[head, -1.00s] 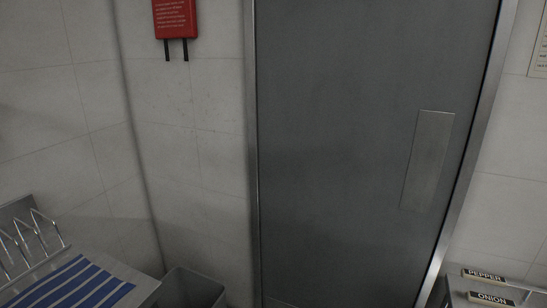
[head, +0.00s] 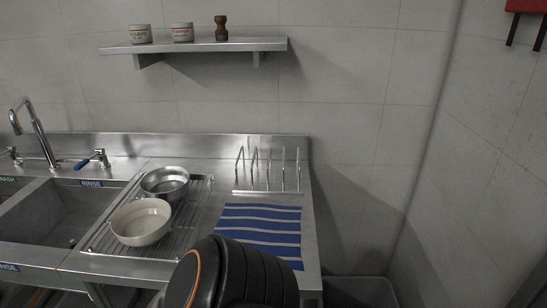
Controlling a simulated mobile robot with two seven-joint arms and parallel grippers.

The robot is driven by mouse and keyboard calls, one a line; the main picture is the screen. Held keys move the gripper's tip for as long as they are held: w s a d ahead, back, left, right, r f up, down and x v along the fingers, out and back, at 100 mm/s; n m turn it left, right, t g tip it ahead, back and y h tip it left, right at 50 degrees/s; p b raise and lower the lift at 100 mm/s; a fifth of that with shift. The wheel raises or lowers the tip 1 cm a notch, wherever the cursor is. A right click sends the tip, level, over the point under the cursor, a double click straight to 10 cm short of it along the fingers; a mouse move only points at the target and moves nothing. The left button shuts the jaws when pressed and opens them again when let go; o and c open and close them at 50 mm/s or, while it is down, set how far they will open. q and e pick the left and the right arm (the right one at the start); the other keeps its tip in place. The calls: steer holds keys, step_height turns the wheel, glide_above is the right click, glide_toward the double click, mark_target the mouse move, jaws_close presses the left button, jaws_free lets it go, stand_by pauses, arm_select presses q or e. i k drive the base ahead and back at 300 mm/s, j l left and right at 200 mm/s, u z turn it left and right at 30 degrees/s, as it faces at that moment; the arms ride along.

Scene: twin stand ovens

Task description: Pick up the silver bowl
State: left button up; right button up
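The silver bowl (head: 165,182) stands upright on the wire drying rack (head: 203,207) beside the sink, towards the back. A white bowl (head: 141,222) stands just in front of it on the same rack and overlaps its near side in the head view. A dark rounded part of my own arm shows at the bottom centre, in front of the counter. Neither of my grippers is in view.
A blue striped cloth (head: 259,232) lies right of the rack, with a metal plate rack (head: 267,190) behind it. The sink (head: 62,217) and tap (head: 36,131) are at left. A wall shelf (head: 196,46) holds jars. A grey bin (head: 358,292) stands right of the counter.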

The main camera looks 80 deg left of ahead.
mark_target(169, 183)
steer(key=u, duration=1.5)
